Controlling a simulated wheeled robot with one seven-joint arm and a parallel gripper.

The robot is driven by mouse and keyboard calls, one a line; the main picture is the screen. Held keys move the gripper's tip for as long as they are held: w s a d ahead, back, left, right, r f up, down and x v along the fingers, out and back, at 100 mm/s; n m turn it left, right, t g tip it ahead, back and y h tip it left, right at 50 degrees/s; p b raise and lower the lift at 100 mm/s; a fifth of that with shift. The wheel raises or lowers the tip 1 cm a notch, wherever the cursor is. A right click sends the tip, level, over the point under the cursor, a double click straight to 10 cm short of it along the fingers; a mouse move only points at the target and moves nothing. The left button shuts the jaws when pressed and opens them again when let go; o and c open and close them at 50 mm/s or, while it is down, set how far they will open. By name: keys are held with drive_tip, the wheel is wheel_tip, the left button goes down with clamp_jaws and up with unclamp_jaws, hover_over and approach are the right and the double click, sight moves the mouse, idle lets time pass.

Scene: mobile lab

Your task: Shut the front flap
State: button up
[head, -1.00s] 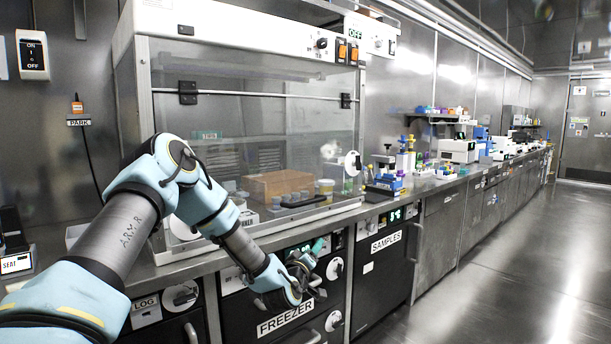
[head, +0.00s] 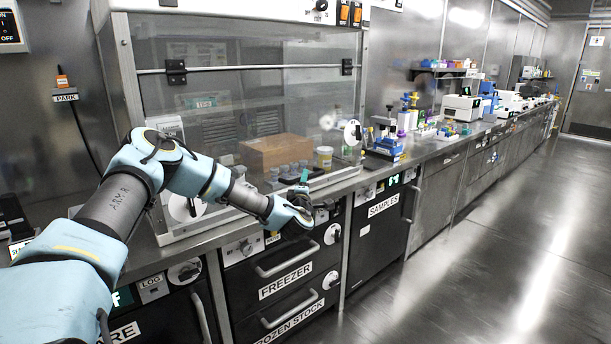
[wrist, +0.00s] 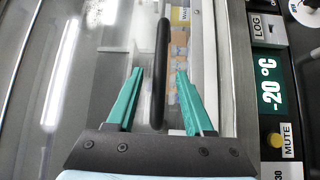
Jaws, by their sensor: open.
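The front flap (head: 232,120) is the clear pane on the front of the white-framed hood, hung on dark hinges (head: 176,72) along a horizontal bar. A black bar handle (wrist: 161,70) shows in the wrist view against the glassy pane. My gripper (wrist: 158,85) is open, with one teal finger on each side of the handle in the picture. I see no finger touching it. In the head view my gripper (head: 304,178) is at the hood's lower front edge, fingers pointing up. I cannot tell how far the flap stands from its frame.
A brown box (head: 275,152), several small tubes and a yellow-lidded jar (head: 324,157) show behind the pane. Freezer drawers with handles (head: 284,262) lie below the counter. The floor at right (head: 500,260) is clear.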

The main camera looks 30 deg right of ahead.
drive_tip(key=shift+x, duration=1.45)
clamp_jaws()
idle(0.4)
